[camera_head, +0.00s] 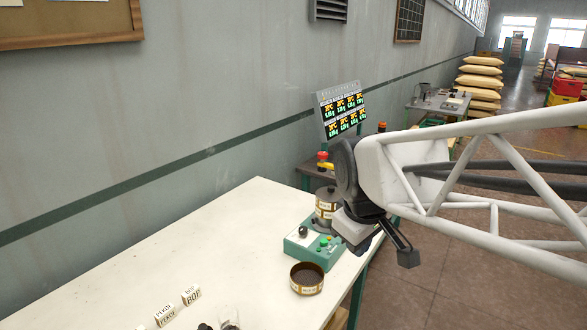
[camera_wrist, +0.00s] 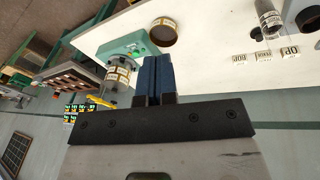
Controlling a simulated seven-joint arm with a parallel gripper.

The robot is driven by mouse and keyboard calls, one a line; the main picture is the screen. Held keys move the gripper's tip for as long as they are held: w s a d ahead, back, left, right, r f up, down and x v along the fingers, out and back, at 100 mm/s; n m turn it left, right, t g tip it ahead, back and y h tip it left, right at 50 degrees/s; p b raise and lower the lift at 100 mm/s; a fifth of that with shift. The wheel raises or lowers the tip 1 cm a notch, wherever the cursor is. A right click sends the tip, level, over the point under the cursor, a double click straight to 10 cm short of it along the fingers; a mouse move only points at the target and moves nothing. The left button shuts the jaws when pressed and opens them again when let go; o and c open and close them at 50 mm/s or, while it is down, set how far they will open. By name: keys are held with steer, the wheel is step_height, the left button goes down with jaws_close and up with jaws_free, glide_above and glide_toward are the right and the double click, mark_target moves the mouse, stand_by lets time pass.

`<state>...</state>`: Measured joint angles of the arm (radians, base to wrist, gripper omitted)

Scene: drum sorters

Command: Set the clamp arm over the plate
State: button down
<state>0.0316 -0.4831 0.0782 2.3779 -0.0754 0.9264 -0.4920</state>
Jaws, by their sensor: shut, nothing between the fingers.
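My gripper (camera_wrist: 153,62) is shut and empty, its two blue fingers together in the wrist view. The machine also shows in the wrist view (camera_wrist: 113,47), left of the fingers. A metal drum with cream labels (camera_head: 325,207) stands at the machine and shows in the wrist view (camera_wrist: 118,77). A yellow piece (camera_head: 328,166) lies beyond the drum. I cannot tell which parts are the clamp arm and plate.
An open dark round pan (camera_head: 307,280) stands in front of the machine on the white table (camera_head: 200,255). A display board (camera_head: 342,108) stands behind. The table's middle is clear.

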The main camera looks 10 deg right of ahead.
steer(key=w+d+r+n, duration=0.1)
steer(key=w+d+n, duration=0.2)
steer(key=w+n, duration=0.4)
steer(key=w+d+r+n+h, duration=0.1)
steer(key=w+d+n, duration=0.3)
steer(key=w, duration=1.3)
steer(key=w+d+r+n+h, duration=0.1)
steer(key=w+d+n, duration=0.2)
steer(key=w+n, duration=0.7)
steer(key=shift+w+d+t, duration=0.2)
steer(key=shift+w+t, duration=0.1)
steer(key=shift+w, duration=0.8)
steer(key=shift+f, duration=0.1)
steer(key=w+d+f, duration=0.5)
steer(key=f, duration=0.4)
steer(key=shift+w+d, duration=0.2)
steer(key=shift+d, duration=0.05)
